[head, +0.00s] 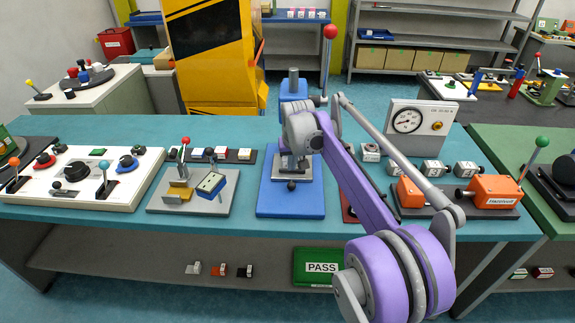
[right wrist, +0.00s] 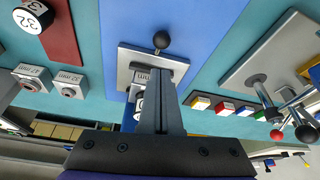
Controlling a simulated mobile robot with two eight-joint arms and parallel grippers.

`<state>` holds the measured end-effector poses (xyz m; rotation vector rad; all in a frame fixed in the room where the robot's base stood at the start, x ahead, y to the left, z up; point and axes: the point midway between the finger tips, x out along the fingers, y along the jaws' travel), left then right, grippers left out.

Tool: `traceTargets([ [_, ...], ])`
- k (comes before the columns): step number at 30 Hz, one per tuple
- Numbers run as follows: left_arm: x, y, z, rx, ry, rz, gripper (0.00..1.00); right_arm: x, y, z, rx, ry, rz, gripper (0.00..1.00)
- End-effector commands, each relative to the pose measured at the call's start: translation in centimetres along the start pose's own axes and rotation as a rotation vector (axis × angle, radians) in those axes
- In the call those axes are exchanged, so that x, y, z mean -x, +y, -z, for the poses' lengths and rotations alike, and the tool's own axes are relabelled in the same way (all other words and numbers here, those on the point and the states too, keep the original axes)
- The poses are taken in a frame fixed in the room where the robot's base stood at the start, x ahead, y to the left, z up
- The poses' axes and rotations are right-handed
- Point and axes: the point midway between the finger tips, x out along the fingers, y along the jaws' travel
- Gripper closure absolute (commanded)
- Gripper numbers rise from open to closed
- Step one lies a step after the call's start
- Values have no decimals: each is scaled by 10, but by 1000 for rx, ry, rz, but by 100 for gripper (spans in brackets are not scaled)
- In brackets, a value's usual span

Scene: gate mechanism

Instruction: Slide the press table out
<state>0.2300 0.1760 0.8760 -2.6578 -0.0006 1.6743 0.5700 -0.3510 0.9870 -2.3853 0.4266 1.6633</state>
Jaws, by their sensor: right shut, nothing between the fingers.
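The press stands on a blue base (head: 290,205) in the middle of the teal bench, with a red-ball lever (head: 330,32) at its upper right. Its press table is a silver plate low on the base, with a dark round knob (head: 291,186) at its front edge. The plate (right wrist: 176,63) and knob (right wrist: 161,40) also show in the right wrist view. My right gripper (right wrist: 160,78) is shut and empty, its fingers over the plate and behind the knob. Whether the fingers touch anything is unclear. My arm and gripper hide part of the press in the head view. My left gripper is out of view.
A grey board with a blue block (head: 211,184) lies left of the press. A gauge box (head: 417,121) and orange units (head: 495,190) stand to the right, with small labelled blocks between. The blue base in front of the knob is clear.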

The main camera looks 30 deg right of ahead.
Motion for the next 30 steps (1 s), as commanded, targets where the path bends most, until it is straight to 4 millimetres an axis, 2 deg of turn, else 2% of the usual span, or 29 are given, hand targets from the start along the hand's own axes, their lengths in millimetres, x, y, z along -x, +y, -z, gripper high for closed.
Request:
traceTargets([
  [1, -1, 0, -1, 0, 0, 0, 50, -11, 0, 0, 1, 0, 0, 100],
  [6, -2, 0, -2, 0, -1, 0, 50, -42, -1, 0, 1, 0, 0, 100],
  [12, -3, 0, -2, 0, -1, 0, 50, -64, -1, 0, 1, 1, 0, 100],
  [26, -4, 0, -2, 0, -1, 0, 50, -69, -1, -1, 1, 1, 0, 100],
  [30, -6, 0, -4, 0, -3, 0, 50, -64, -4, -14, 2, 0, 1, 100],
])
